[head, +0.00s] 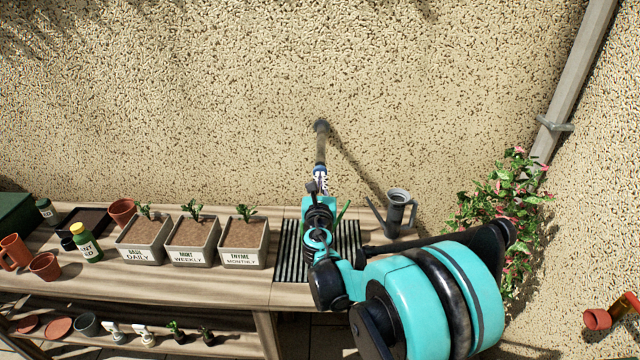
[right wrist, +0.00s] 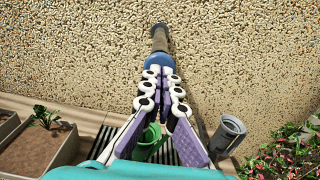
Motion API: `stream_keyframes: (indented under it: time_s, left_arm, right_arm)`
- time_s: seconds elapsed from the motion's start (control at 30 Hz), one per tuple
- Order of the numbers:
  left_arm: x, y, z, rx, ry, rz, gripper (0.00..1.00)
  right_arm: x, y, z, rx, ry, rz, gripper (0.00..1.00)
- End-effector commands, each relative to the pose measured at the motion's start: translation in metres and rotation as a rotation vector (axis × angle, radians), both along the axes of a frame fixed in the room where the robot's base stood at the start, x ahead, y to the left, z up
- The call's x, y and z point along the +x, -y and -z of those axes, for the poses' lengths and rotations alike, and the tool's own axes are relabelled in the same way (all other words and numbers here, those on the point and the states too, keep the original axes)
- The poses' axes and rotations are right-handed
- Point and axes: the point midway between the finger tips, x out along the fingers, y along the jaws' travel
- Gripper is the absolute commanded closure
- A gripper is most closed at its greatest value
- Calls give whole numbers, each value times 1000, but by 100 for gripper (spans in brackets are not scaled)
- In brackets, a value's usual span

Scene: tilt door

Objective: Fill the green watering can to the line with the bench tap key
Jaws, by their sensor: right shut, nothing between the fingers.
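The tap (head: 321,145) comes out of the wall above the bench; its blue end (right wrist: 158,61) shows in the right wrist view. My right gripper (head: 320,178) is at this end, fingertips close together and nothing held between them; it also shows in the right wrist view (right wrist: 158,76). I cannot tell whether the fingertips touch the tap, and I cannot clearly make out a separate key. The green watering can (right wrist: 147,146) stands below, mostly hidden by my fingers; in the head view only a green sliver (head: 343,212) shows behind my arm. Its line and water level are hidden. My left gripper is out of view.
A grey watering can (head: 398,208) stands right of the slatted drain (head: 290,250). Labelled planters (head: 243,258), a green bottle (head: 87,245) and terracotta pots (head: 45,266) fill the bench to the left. A flowering plant (head: 505,195) is at the right.

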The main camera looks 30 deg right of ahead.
Motion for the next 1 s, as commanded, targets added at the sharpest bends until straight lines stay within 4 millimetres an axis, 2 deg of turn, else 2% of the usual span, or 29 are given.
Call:
stream_keyframes:
  time_s: [0.17, 0.4, 1.0]
  left_arm:
    - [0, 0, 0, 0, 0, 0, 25]
    - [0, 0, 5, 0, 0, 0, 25]
    - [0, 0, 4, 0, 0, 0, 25]
  right_arm:
    - [1, 1, 0, 0, 0, 0, 100]
    - [20, 13, 0, 0, 0, 2, 100]
    - [20, 13, -1, -1, -1, 2, 100]
